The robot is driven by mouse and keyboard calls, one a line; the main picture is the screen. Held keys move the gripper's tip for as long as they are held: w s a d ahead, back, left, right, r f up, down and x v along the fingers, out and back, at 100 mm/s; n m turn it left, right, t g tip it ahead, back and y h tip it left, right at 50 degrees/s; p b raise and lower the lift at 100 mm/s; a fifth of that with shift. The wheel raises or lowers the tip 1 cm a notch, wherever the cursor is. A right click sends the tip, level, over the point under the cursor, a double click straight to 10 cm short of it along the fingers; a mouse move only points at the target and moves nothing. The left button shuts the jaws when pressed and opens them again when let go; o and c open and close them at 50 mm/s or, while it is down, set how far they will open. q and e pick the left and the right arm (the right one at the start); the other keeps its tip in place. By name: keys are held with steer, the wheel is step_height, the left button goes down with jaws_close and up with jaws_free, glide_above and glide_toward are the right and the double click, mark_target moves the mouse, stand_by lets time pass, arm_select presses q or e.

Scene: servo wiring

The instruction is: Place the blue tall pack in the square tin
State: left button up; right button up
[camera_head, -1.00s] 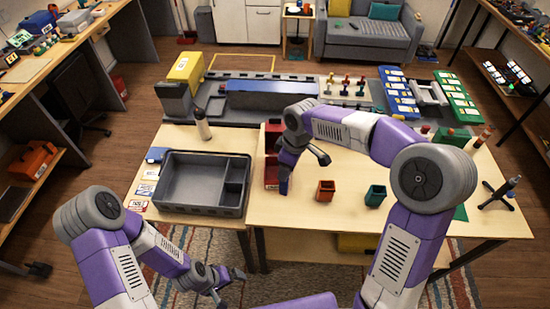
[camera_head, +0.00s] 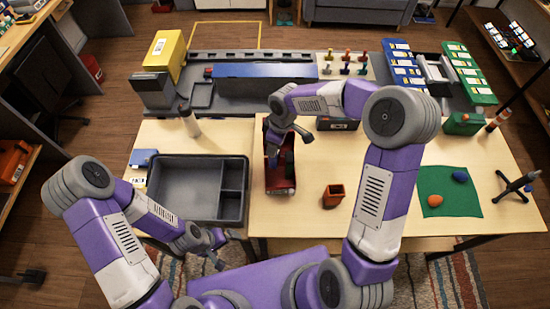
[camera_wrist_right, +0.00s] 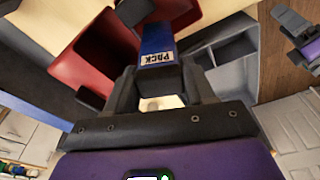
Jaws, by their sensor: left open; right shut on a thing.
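My right gripper (camera_wrist_right: 162,88) is shut on the blue pack (camera_wrist_right: 156,40), whose white label reads PACK in the right wrist view. In the head view the right gripper (camera_head: 286,148) is over the red bin (camera_head: 281,188), and the arm hides most of the pack. The red bin also shows at upper left in the wrist view (camera_wrist_right: 84,68). A small open orange container with a squarish mouth (camera_head: 333,194) stands right of the red bin; I cannot tell whether it is the square tin. My left gripper (camera_head: 218,250) is open and empty, low in front of the table.
A grey divided tray (camera_head: 185,212) sits left of the red bin. A green mat (camera_head: 455,200) with an orange and a blue item lies at right, near a black stand (camera_head: 515,185). Wood table around the orange container is clear.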

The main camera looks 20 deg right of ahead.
step_height(320, 180, down, 9)
steer(key=shift+w+r, duration=0.1)
stand_by(0.3)
steer(key=shift+b, duration=0.3)
steer(key=o, duration=1.1)
steer(key=shift+c, duration=0.2)
